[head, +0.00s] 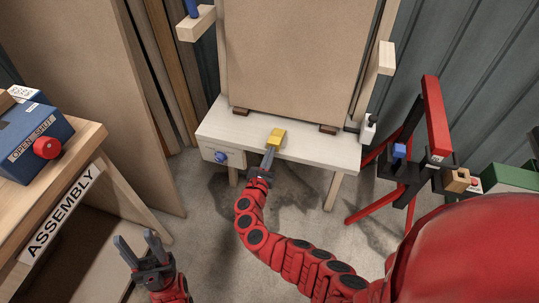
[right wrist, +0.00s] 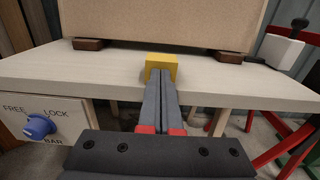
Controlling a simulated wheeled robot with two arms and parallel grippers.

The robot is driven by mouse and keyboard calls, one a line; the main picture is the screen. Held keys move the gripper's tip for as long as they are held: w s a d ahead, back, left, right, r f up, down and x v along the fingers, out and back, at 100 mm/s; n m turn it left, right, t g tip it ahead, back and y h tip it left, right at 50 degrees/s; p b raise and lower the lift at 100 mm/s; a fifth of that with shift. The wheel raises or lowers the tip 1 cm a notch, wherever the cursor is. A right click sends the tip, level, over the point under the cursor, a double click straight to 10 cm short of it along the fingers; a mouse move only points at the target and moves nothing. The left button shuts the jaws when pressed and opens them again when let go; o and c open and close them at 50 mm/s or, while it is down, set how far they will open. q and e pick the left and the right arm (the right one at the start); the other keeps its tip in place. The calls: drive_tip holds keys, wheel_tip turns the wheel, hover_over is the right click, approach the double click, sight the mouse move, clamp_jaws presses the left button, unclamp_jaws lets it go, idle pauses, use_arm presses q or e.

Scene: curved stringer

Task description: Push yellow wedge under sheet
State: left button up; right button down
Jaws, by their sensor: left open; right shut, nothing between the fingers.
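The yellow wedge (head: 277,137) lies on the pale bench top near its front edge, in front of the tall brown sheet (head: 292,60). It also shows in the right wrist view (right wrist: 161,66), directly ahead of the fingertips. The sheet stands on small brown blocks, one at left (right wrist: 88,44) and one at right (right wrist: 229,57), with a gap between them. My right gripper (head: 268,160) is shut and empty, its tips at the wedge's near face and seemingly touching it. My left gripper (head: 141,243) is open and empty, low at the left, away from the bench.
The bench (head: 222,125) has a blue FREE/LOCK knob (right wrist: 38,127) on its front left. A red stand (head: 432,120) is at right. An ASSEMBLY table (head: 92,140) with a blue box (head: 30,135) is at left.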

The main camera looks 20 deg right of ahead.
sight(278, 132)
drive_tip(key=b+x, duration=0.1)
drive_tip(key=x, duration=0.1)
drive_tip(key=b+x, duration=0.1)
drive_tip(key=x, duration=0.2)
drive_tip(key=b+x, duration=0.2)
drive_tip(key=x, duration=0.1)
drive_tip(key=shift+f, duration=0.25)
drive_tip(key=shift+w+d+r, duration=0.25)
